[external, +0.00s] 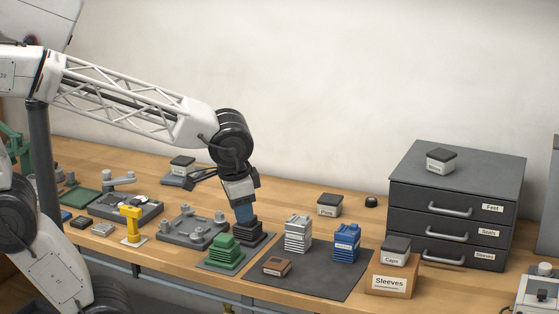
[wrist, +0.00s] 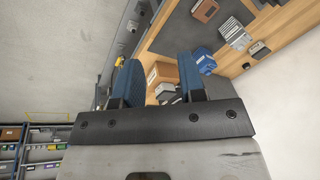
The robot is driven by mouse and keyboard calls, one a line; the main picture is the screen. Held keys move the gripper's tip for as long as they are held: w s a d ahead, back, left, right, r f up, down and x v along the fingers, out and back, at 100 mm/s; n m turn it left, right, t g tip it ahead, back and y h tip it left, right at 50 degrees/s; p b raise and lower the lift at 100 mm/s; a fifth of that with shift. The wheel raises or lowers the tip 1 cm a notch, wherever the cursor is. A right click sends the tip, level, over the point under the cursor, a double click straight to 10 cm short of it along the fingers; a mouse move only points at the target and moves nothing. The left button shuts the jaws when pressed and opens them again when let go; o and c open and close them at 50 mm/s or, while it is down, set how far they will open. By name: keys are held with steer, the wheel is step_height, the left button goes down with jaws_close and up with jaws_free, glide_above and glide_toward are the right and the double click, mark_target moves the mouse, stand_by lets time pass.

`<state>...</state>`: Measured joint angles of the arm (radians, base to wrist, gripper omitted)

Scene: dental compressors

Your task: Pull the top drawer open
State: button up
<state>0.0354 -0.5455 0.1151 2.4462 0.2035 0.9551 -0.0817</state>
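The dark grey cabinet (external: 455,160) stands at the right of the bench in the external view.
The "Sleeves" box (external: 391,282), with a Caps container (external: 396,250) on it, stands in front of the cabinet's left side. Blue (external: 346,243), white (external: 298,234) and green (external: 225,251) ribbed stacks stand on or near the dark mat (external: 310,285). A container (external: 440,160) sits on the cabinet.

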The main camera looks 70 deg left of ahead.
steer(key=w+a+m+y, duration=0.25)
steer(key=w+y, duration=0.25)
steer(key=w, duration=0.9)
steer(key=m+t+y, duration=0.4)
steer(key=m+t, duration=0.2)
steer(key=t, duration=0.3)
glide_toward(450, 213)
steer(key=r+x, duration=0.1)
steer(key=x, duration=0.2)
steer(key=shift+d+f, duration=0.1)
steer(key=shift+f, duration=0.4)
steer(key=shift+x, duration=3.9)
steer(key=shift+s, duration=0.1)
jaws_close()
